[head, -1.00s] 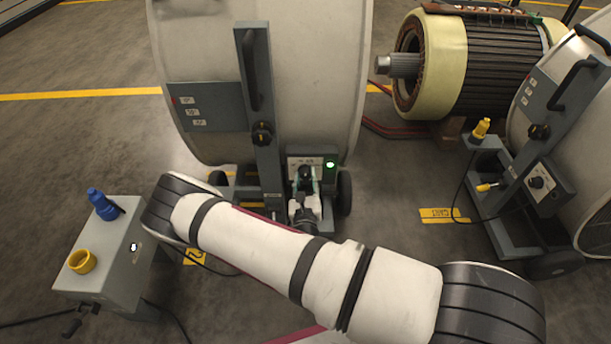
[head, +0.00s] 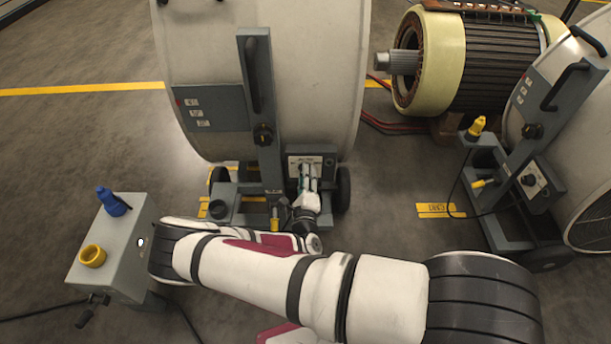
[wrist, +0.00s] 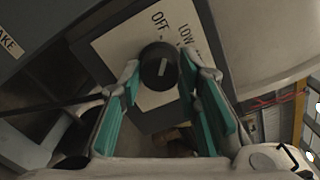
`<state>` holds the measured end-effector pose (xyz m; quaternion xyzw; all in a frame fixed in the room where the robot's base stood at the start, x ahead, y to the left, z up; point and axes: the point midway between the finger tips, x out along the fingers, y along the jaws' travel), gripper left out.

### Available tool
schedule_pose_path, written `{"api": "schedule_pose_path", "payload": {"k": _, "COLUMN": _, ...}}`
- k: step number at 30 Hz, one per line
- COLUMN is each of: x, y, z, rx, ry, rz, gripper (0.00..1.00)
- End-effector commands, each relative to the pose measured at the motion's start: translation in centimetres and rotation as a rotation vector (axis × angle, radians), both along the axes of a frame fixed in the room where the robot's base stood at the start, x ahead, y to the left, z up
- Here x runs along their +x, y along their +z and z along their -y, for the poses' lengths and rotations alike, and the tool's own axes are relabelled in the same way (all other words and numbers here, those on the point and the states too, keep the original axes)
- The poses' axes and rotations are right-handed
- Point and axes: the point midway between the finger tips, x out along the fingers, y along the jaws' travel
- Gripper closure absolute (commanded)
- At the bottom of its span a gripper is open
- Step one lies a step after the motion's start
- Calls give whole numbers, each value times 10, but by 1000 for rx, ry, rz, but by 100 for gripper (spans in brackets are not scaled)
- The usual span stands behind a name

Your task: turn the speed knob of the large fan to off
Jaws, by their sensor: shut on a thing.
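The large fan (head: 310,70), a wide pale drum on a wheeled grey frame, stands in the middle of the head view. Its speed panel (head: 295,161) is low on the frame; the lamp beside it is dark. In the wrist view the round black speed knob (wrist: 152,84) sits on a pale plate with OFF and LOW printed above it. Its white mark points roughly toward OFF. My gripper (wrist: 161,75) is shut on the knob, one teal-padded finger at each side. In the head view my gripper (head: 308,178) covers the knob.
A grey box (head: 112,250) with a blue plug and a yellow socket stands at the lower left. A second fan (head: 578,130) with its own knob stands at the right. A large motor (head: 470,65) lies behind. Cables run on the floor.

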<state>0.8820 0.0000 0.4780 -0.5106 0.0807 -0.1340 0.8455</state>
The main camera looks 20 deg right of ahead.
Motion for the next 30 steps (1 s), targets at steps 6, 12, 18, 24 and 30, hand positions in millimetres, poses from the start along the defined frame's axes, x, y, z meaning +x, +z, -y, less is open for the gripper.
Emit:
{"api": "schedule_pose_path", "payload": {"k": 6, "x": -1, "y": -1, "z": 0, "rx": -114, "ry": 1, "rz": -39, "gripper": 97}}
{"api": "schedule_pose_path", "payload": {"k": 12, "x": -1, "y": -1, "z": 0, "rx": -169, "ry": 0, "rz": -58, "gripper": 97}}
{"api": "schedule_pose_path", "payload": {"k": 18, "x": -1, "y": -1, "z": 0, "rx": -190, "ry": 0, "rz": -65, "gripper": 97}}
{"api": "schedule_pose_path", "payload": {"k": 24, "x": -1, "y": -1, "z": 0, "rx": -192, "ry": 0, "rz": -66, "gripper": 97}}
{"api": "schedule_pose_path", "payload": {"k": 30, "x": -1, "y": -1, "z": 0, "rx": -191, "ry": 1, "rz": -66, "gripper": 56}}
